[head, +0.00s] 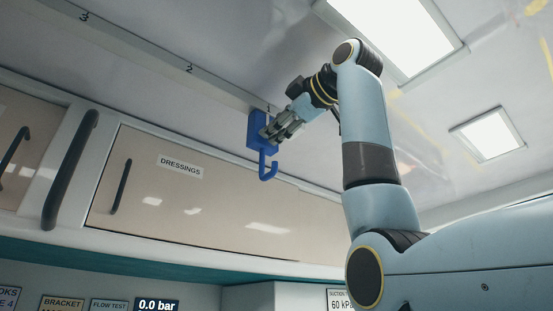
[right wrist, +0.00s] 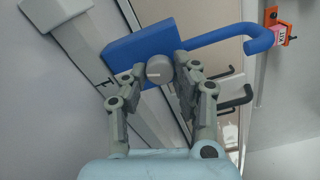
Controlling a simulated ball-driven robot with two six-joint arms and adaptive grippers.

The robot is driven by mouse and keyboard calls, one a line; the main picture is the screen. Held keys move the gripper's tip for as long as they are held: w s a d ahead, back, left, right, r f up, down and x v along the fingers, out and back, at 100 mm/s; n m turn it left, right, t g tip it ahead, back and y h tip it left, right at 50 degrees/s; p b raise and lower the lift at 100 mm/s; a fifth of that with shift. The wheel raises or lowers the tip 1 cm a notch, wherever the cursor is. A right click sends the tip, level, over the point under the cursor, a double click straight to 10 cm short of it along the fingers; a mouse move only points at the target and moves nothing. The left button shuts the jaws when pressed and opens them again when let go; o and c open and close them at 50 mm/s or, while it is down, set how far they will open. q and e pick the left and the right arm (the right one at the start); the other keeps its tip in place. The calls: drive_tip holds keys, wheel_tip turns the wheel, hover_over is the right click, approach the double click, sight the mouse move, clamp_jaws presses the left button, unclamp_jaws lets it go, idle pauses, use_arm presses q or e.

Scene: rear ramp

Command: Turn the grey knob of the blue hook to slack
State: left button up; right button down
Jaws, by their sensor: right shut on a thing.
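The blue hook (head: 256,128) hangs from the ceiling rail, its block at the top and its curved hook pointing down; it also shows in the right wrist view (right wrist: 140,46). Its grey knob (right wrist: 158,68) is a round disc on the face of the block, with a short pale mark on it. My right gripper (head: 268,134) is shut on the knob, with one finger on each side of it in the right wrist view (right wrist: 159,72). In the head view the fingers hide the knob. My left gripper is in neither view.
Dark grab handles (head: 70,170) stand out from the locker front. An orange fitting with a tag (right wrist: 280,32) shows beyond the hook's tip.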

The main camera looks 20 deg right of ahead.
drive_tip(key=shift+n, duration=0.5)
drive_tip(key=c, duration=1)
unclamp_jaws()
drive_tip(key=v, duration=1.2)
drive_tip(key=shift+w+f, duration=0.1)
